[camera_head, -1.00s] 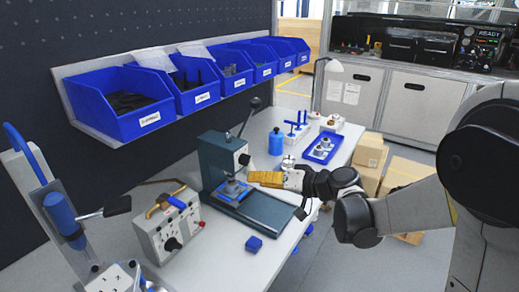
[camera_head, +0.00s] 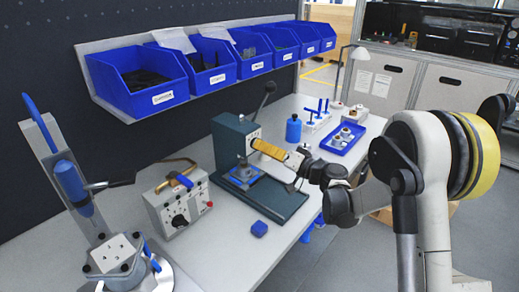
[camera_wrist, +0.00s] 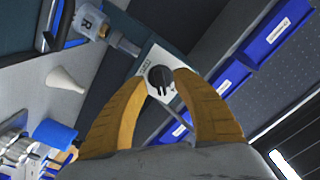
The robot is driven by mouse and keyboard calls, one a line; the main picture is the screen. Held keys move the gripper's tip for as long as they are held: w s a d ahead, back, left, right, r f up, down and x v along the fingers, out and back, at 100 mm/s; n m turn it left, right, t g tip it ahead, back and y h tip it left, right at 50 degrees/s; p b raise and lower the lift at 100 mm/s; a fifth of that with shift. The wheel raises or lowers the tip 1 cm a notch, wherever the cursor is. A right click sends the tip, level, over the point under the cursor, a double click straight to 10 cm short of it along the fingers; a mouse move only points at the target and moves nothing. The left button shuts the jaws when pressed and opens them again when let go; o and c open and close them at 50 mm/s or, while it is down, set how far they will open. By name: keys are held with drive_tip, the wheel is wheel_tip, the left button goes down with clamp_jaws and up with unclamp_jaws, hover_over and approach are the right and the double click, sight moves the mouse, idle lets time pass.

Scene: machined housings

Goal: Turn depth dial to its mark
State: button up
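The depth dial (camera_wrist: 160,79) is a round black knob with a pale pointer line on a white panel, seen in the wrist view. The panel (camera_wrist: 150,62) has small marks and lettering too small to read. It is on the head of the dark green press (camera_head: 228,145). My gripper (camera_wrist: 159,80) has two yellow-brown fingers, open, with one tip on each side of the dial; I cannot tell whether they touch it. In the head view my gripper (camera_head: 250,146) is at the press head's front, and its fingers hide the dial.
A blue fixture (camera_head: 240,180) sits on the press base. A blue bottle (camera_head: 293,129) and blue tray (camera_head: 343,140) stand behind. Blue bins (camera_head: 137,80) line the wall.

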drive_tip(key=shift+x, duration=0.8)
drive_tip(key=shift+d, duration=0.1)
clamp_jaws()
